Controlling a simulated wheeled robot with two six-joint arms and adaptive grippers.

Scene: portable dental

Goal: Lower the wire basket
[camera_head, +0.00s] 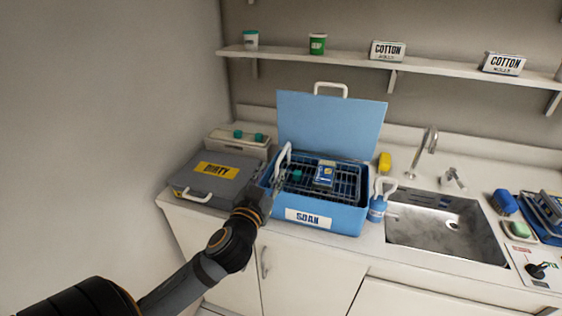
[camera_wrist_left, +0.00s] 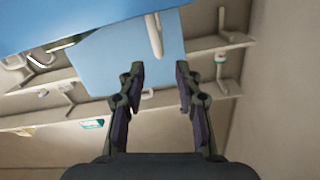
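The dark wire basket (camera_head: 345,190) sits in the open blue SOAK box (camera_head: 340,219), its top near the rim; its exact depth is hard to tell. It holds a blue-and-yellow packet (camera_head: 324,175) and a small teal item (camera_head: 297,175). A white basket handle (camera_head: 284,160) stands up at its left side. My left gripper (camera_head: 278,182) is beside this handle at the box's left edge. In the left wrist view my left gripper (camera_wrist_left: 160,67) has its fingers apart, with the white handle (camera_wrist_left: 155,36) just beyond the gap between the tips. My right gripper is not in view.
The blue lid (camera_head: 330,120) stands open behind the box. A grey DIRTY case (camera_head: 210,180) is on the left. A blue bottle (camera_head: 377,207) stands close to the box's right, before the sink (camera_head: 440,228). A shelf (camera_head: 350,61) runs above.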

